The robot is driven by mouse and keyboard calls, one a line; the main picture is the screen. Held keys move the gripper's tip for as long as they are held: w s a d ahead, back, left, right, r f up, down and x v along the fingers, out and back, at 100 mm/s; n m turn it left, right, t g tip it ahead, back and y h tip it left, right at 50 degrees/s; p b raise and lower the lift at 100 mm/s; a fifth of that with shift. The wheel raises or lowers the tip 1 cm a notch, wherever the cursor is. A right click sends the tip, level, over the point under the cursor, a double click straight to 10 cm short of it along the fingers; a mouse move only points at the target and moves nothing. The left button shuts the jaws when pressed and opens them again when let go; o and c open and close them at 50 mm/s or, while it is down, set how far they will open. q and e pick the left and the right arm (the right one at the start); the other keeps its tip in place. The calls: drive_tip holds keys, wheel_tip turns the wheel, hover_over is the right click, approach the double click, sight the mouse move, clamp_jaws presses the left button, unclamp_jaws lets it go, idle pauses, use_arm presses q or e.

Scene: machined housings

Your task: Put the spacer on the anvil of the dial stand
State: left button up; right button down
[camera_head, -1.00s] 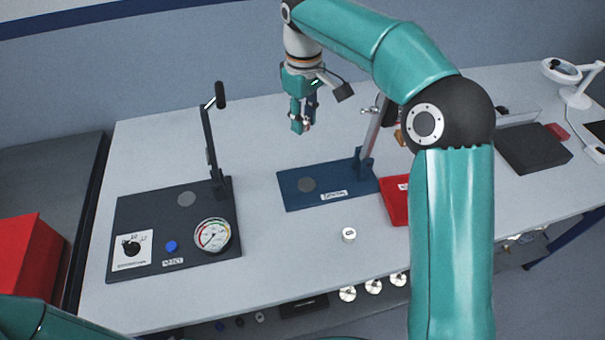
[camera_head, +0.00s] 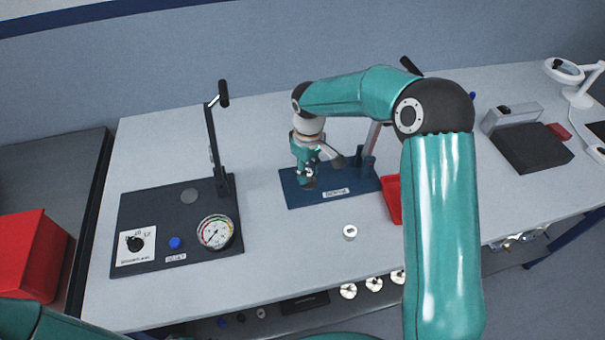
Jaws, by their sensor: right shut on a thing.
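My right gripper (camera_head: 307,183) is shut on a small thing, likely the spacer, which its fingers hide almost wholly. It points down, low over the left part of a blue plate with a white label, taken as the dial stand (camera_head: 350,194). The round grey anvil there is hidden behind the fingers; I cannot tell whether the held piece touches it. A slanted grey post (camera_head: 371,140) rises from the plate's right side, close to the gripper. My left gripper is out of view.
A dark plate (camera_head: 150,205) with a lever, gauge (camera_head: 216,232) and knob stands at left. A small white cylinder (camera_head: 349,232) stands on the table in front of the blue plate. A red tray (camera_head: 393,200) lies right of the plate, partly behind my right arm.

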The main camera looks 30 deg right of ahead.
sight(308, 172)
drive_tip(key=shift+f, duration=0.65)
drive_tip(key=c, duration=0.9)
unclamp_jaws()
drive_tip(key=shift+f, duration=0.1)
drive_tip(key=shift+o, duration=0.2)
wheel_tip(308, 172, up, 12)
drive_tip(key=b, duration=0.1)
drive_tip(key=shift+s, duration=0.15)
